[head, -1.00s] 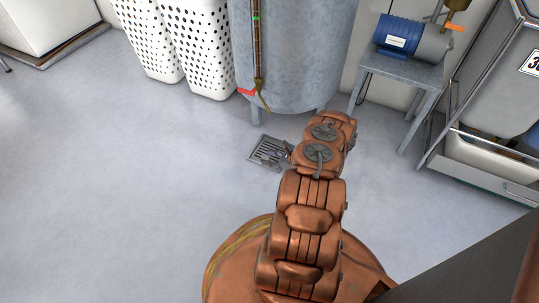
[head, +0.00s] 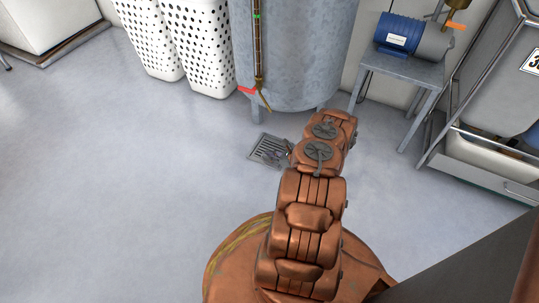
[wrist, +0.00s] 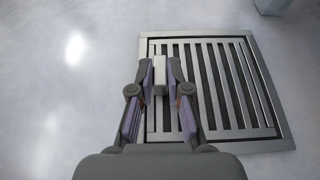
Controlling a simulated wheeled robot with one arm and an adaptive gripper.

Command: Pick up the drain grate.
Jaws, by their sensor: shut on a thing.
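The drain grate (head: 263,152) is a square grey metal grate with parallel slots, in the floor in front of the large metal tank. In the wrist view the grate (wrist: 225,85) fills the right half, inside a square metal frame. My gripper (wrist: 160,74) is over the grate's left part, with its fingers closed on a pale upright piece of it. The grate looks level in its frame; I cannot tell whether it is raised. In the head view my arm hides part of the grate and most of the gripper.
The metal tank (head: 295,60) stands on legs just behind the grate. White perforated baskets (head: 207,45) are at its left. A small metal stand (head: 405,68) with a blue motor (head: 397,34) is at its right. The floor at left is clear.

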